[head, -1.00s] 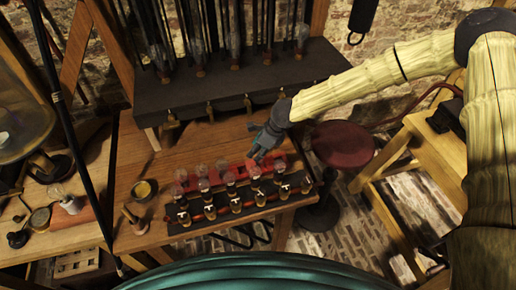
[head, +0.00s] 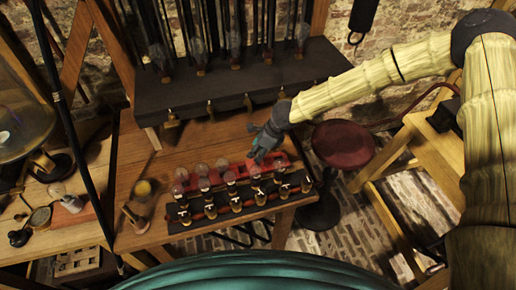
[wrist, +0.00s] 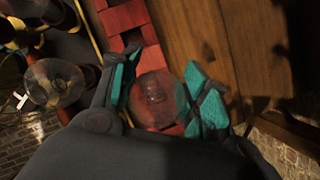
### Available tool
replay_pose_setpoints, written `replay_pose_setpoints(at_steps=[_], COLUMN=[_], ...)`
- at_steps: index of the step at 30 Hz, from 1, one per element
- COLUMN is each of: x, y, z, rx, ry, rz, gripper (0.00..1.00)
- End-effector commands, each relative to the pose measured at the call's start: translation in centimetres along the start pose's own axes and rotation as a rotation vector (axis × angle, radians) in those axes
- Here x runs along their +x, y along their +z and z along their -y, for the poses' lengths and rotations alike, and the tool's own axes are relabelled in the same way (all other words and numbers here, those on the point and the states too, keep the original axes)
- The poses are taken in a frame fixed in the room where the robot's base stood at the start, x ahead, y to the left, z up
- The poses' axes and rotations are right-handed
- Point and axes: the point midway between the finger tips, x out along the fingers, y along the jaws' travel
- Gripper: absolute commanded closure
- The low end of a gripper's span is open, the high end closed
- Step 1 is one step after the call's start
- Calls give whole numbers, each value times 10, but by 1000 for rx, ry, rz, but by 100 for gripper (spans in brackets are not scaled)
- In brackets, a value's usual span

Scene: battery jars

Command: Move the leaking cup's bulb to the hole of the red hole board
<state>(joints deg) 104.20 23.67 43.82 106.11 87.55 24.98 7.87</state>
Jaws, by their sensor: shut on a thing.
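My gripper (wrist: 163,92) is shut on a clear glass bulb (wrist: 155,98), with one teal finger on each side of it. The bulb is over the red hole board (wrist: 124,18) in the wrist view; I cannot tell whether it touches the board. A dark square hole shows in the board just above the held bulb in that view. In the head view my gripper (head: 256,155) is at the red hole board (head: 286,160), behind the row of cups (head: 235,205). Which cup leaks cannot be told.
Several cups with wires stand on a black board (head: 178,228) along the table's front. Another glass bulb (wrist: 55,83) is close to the left finger in the wrist view. A dark shelf (head: 240,85) rises behind. The wooden table (head: 180,150) is bare between shelf and red board.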

Motion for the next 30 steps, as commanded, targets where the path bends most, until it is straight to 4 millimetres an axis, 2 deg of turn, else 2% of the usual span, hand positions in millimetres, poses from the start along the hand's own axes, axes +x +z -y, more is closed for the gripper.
replay_pose_setpoints(at_steps=[30], x=[10], y=[-4], z=[0], rx=[-1], ry=[0], rz=[0], gripper=[71])
